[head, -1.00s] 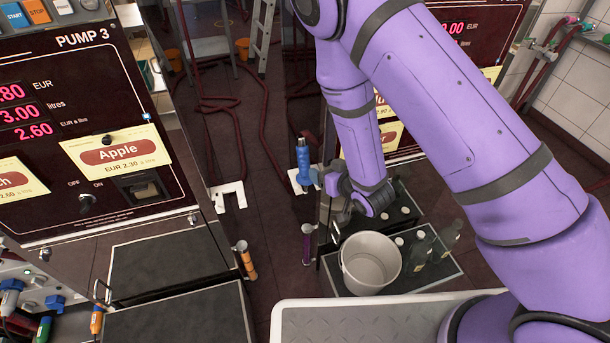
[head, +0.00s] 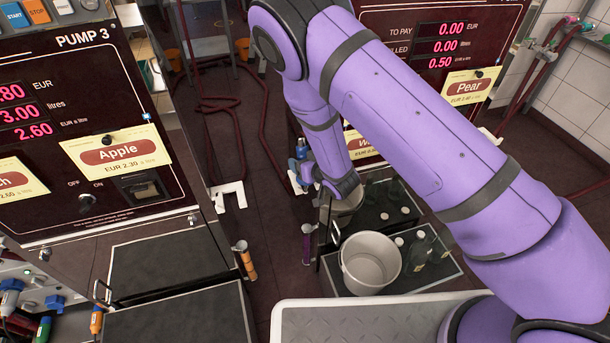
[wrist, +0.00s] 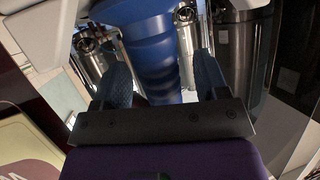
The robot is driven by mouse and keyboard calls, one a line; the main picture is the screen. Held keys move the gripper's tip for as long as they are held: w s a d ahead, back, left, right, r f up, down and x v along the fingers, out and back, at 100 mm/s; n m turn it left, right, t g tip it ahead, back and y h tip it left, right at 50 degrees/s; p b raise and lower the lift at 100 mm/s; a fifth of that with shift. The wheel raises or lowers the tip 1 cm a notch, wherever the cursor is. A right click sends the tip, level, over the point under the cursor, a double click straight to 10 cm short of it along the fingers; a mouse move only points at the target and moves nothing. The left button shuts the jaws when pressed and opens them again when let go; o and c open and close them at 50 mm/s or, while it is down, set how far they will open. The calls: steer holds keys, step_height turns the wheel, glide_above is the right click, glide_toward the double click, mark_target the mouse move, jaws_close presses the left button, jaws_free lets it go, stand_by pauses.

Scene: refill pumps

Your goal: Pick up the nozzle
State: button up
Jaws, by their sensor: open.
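The blue nozzle (head: 301,149) sits upright in a white holder at the side of the right-hand pump in the head view, partly hidden by my arm. In the wrist view its ribbed blue grip (wrist: 152,45) stands between my two fingers. My gripper (wrist: 160,80) is open, with one dark finger on each side of the grip. I cannot tell whether either finger touches it. In the head view, my gripper (head: 309,172) is at the nozzle, and its fingers are small and hard to make out.
A white bucket (head: 370,264) and dark bottles (head: 418,250) stand on a black tray below my arm. An orange-handled nozzle (head: 246,262) and a purple one (head: 307,245) hang lower down. An empty white holder (head: 228,195) is on the left pump's side. Red hoses lie on the floor behind.

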steer(key=shift+w, duration=0.1)
steer(key=shift+c, duration=0.4)
steer(key=c, duration=1)
steer(key=shift+r, duration=0.1)
